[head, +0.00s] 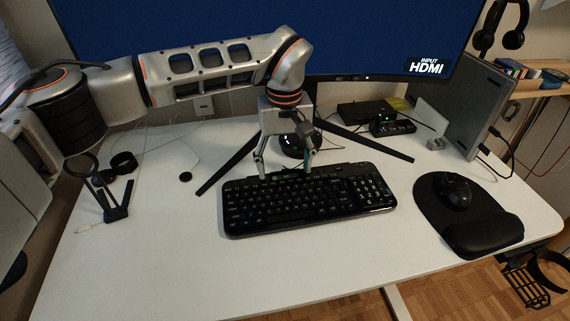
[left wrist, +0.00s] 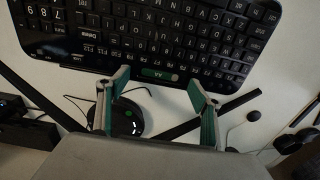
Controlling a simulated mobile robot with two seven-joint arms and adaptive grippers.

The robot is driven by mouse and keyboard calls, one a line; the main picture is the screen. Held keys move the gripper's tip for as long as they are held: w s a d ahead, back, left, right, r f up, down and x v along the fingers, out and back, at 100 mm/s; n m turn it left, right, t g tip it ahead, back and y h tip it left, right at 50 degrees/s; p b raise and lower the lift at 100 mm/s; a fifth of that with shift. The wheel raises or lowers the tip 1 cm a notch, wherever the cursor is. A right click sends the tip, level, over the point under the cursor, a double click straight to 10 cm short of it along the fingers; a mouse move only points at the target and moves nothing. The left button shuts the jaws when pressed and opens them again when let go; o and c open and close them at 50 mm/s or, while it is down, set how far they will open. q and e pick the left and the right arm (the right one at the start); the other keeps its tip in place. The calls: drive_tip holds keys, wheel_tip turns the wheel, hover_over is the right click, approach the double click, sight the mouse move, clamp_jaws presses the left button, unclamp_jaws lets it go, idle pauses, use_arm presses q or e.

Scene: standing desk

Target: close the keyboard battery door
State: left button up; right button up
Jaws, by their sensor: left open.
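The black keyboard (head: 300,203) lies on the white desk. At its back edge, the left wrist view shows a narrow strip with a green patch marked AA (left wrist: 160,75), at the battery compartment. I cannot tell how far the battery door stands open. My left gripper (head: 285,174) points down at the back edge of the keyboard. In the left wrist view its open fingers (left wrist: 158,82) stand on either side of the green patch, with nothing held between them. Whether the fingertips touch the keyboard is unclear. My right gripper is not in view.
A monitor (head: 230,40) stands behind on dark splayed legs (head: 365,145). A round black device (head: 292,147) sits just behind the gripper. A mouse (head: 456,192) on a pad (head: 480,228) lies to the right, a small black stand (head: 112,205) to the left. The desk front is clear.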

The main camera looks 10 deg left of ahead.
use_arm(q)
drive_tip(key=c, duration=1.1)
drive_tip(key=shift+s+r+t+p, duration=0.1)
drive_tip(key=shift+r+t+p, duration=0.35)
drive_tip(key=shift+p, duration=0.5)
drive_tip(key=shift+s+d+f+t, duration=0.1)
drive_tip(key=shift+f+t, duration=0.15)
drive_tip(key=shift+f, duration=0.25)
drive_tip(key=o, duration=1.1)
wheel_tip(320, 180, up, 12)
drive_tip(key=s, duration=0.1)
drive_tip(key=shift+s+d, duration=0.2)
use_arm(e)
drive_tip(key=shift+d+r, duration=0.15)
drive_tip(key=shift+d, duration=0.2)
